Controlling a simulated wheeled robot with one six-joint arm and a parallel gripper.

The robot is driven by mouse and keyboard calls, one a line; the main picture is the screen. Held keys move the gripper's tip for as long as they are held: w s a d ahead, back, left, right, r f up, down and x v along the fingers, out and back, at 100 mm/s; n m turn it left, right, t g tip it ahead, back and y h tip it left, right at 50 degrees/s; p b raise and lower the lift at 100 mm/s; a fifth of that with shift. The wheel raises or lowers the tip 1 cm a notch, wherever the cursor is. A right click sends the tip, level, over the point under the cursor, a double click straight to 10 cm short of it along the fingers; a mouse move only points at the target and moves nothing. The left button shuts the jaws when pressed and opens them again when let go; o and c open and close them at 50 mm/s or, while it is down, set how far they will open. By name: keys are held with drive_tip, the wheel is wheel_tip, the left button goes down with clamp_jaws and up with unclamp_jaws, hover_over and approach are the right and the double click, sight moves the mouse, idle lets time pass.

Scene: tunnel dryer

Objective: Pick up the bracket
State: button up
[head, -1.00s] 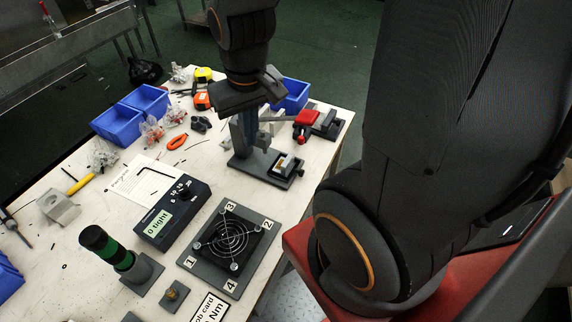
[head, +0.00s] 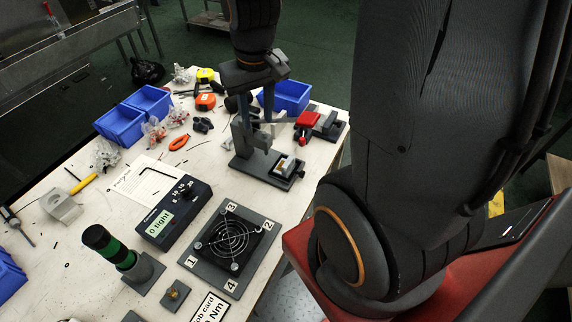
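A light grey bent metal piece (head: 62,206), which looks like the bracket, lies on the white table near its left edge, next to a yellow-handled tool. My gripper (head: 256,112) is far to its right, pointing down over the back of the table. Its two fingers show apart, with no object visible between them. It is above or just behind a dark fixture (head: 250,172) with an upright block; the exact depth gap is hard to tell. The bracket is clear of my gripper.
Blue bins (head: 120,123) stand at the back left. A red-topped clamp (head: 307,121) is right of my gripper.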

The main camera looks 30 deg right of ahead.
drive_tip(key=w+d+m, duration=0.1)
drive_tip(key=w+d, duration=0.3)
drive_tip(key=d, duration=0.2)
drive_tip(key=m+g+y+b, duration=0.4)
drive_tip(key=m+b, duration=0.4)
drive_tip(key=m, duration=0.2)
approach(289, 160)
drive_tip(key=f, duration=0.2)
drive_tip(key=shift+a+p+x, duration=0.1)
drive_tip(key=shift+p+x, duration=0.25)
drive_tip(key=shift+x, duration=1.45)
drive_tip(key=shift+a+p+x, duration=0.15)
drive_tip(key=shift+p+x, duration=0.15)
drive_tip(key=shift+x, duration=1.5)
drive_tip(key=shift+s+r, duration=0.1)
drive_tip(key=shift+s, duration=0.05)
clamp_jaws()
